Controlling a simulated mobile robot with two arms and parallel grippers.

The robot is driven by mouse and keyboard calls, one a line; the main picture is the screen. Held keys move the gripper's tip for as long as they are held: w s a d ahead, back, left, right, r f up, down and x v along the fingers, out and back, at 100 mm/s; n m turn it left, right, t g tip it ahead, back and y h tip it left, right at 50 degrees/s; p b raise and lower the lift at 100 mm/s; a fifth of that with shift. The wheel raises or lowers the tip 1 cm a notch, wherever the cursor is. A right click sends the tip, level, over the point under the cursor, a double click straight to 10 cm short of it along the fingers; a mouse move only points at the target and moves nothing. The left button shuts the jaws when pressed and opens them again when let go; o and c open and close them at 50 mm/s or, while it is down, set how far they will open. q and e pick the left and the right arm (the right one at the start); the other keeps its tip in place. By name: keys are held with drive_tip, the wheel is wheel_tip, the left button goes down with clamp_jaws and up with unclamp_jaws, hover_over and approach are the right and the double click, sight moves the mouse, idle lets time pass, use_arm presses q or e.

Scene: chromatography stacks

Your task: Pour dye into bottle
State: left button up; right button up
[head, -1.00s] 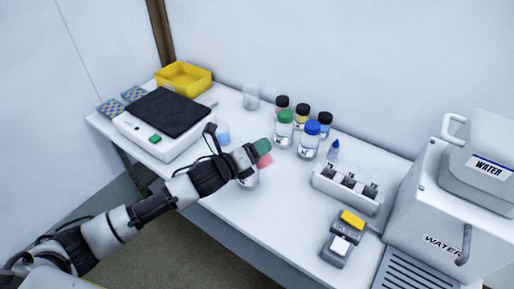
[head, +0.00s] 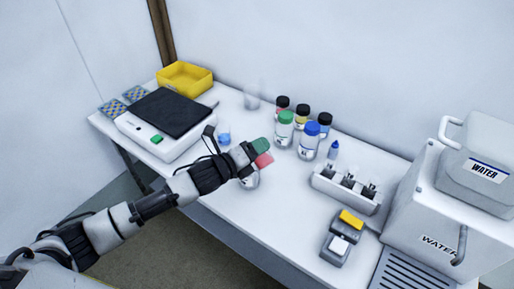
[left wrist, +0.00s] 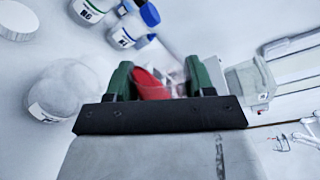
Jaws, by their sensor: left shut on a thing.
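My left gripper (head: 262,150), with green fingers, is shut on a clear vessel holding red dye (head: 264,160). In the left wrist view, the fingers (left wrist: 160,82) sit on both sides of the tilted red dye (left wrist: 150,85); the vessel's clear walls are hard to make out. A clear bottle (head: 250,181) with a white label stands on the table just below the gripper, partly hidden by it. A round clear bottle with a label also shows at the left of the left wrist view (left wrist: 62,92). I cannot tell whether any dye is inside it. My right gripper is not in view.
Several capped bottles, including a green-capped one (head: 285,128) and a blue-capped one (head: 310,140), stand behind. A scale (head: 150,125) and yellow bin (head: 184,77) are left. A white vial rack (head: 346,186) and water container (head: 440,200) are right. The front table edge is near.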

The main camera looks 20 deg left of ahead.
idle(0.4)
use_arm(q)
drive_tip(key=shift+n+p, duration=0.35)
drive_tip(key=shift+n, duration=0.15)
drive_tip(key=shift+w+a+r, duration=0.1)
drive_tip(key=shift+n+h+p, duration=0.3)
drive_tip(key=shift+n, duration=0.3)
drive_tip(key=shift+w+a+n+p, duration=0.1)
drive_tip(key=shift+w+n+p, duration=0.05)
drive_tip(key=shift+n+p, duration=0.2)
drive_tip(key=shift+g, duration=0.3)
